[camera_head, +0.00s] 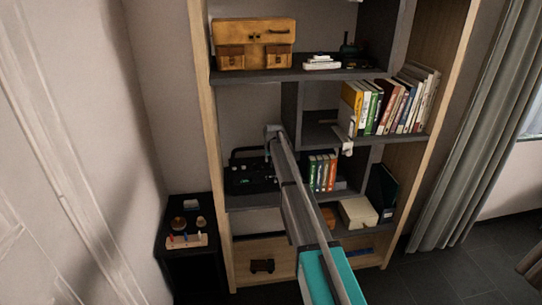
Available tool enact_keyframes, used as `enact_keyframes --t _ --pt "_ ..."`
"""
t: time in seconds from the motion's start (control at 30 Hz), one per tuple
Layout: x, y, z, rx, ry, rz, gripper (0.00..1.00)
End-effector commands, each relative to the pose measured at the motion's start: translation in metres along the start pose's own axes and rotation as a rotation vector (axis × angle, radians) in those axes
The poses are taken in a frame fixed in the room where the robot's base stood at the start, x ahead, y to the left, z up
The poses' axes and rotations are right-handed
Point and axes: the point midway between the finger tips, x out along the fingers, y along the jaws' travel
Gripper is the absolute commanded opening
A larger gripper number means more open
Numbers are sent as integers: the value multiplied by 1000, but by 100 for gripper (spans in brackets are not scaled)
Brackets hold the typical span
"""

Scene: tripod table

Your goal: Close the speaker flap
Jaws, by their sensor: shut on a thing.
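A black boxy device with a raised handle-like frame, which looks like the speaker (250,178), stands in the left middle compartment of the shelf. Its right part is hidden behind my arm. My arm reaches up from the bottom of the picture to this compartment. My gripper (269,152) is small and dark at the arm's far end, just above the right side of the speaker. It is shut on what looks like the speaker flap. The flap itself is too small and dark to make out, and its angle cannot be told.
A wooden shelf (205,150) with grey boards surrounds the speaker, and an upright divider stands close to its right. A black side table (175,244) stands at lower left.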

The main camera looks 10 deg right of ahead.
Motion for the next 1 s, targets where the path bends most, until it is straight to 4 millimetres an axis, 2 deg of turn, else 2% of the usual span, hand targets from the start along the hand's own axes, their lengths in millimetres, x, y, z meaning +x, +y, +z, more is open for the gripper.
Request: enact_keyframes --t 0.03,0.4,0.97,1.0 --pt "3 0 -6 0 -41 -1 0" --pt "12 -1 -4 0 -256 -1 0" --pt "12 -1 -2 0 -301 -1 0" --pt "12 -1 -2 0 -301 -1 38"
